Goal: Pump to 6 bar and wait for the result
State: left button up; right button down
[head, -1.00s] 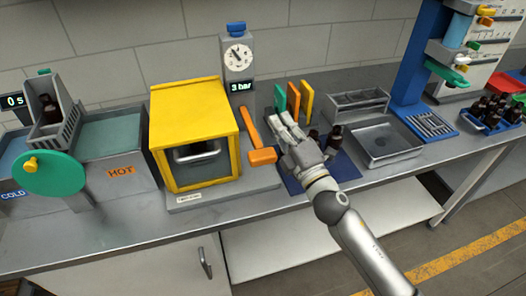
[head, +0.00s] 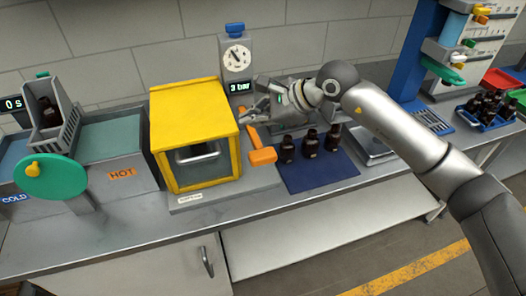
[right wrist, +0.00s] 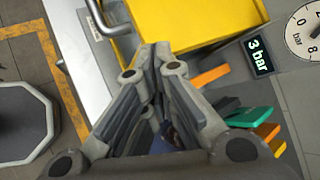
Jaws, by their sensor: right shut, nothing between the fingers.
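The orange pump lever (head: 262,156) slopes down beside the yellow-framed chamber (head: 190,125); an orange bar, apparently part of it, shows in the right wrist view (right wrist: 210,76). The pressure gauge (head: 237,56) stands behind, and its display (head: 237,87) reads 3 bar, as in the right wrist view (right wrist: 259,57). My right gripper (head: 247,113) is shut and empty, near the upper part of the lever and in front of the display's lower right. I cannot tell whether it touches the lever. In the right wrist view its fingertips (right wrist: 155,48) meet over the yellow chamber. My left gripper is out of view.
Several amber bottles (head: 287,150) stand on a blue mat (head: 312,178) right of the lever. Coloured plates (right wrist: 250,117) stand near the gripper. A metal tray (head: 372,148) is partly behind my arm. Baths with a basket (head: 55,130) are at left.

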jog(key=shift+w+d+h, duration=0.4)
jog(key=shift+d+h, duration=0.2)
jog(key=shift+d, duration=0.15)
jog(key=shift+f, duration=0.15)
jog(key=b, duration=0.4)
send_over(261, 155)
notch_tip(261, 155, down, 8)
jog(key=shift+s+r, duration=0.1)
jog(key=shift+r, duration=0.05)
jog(key=shift+f+b, duration=0.45)
jog(key=shift+f, duration=0.05)
jog(key=shift+r, duration=0.1)
dwell(0.4)
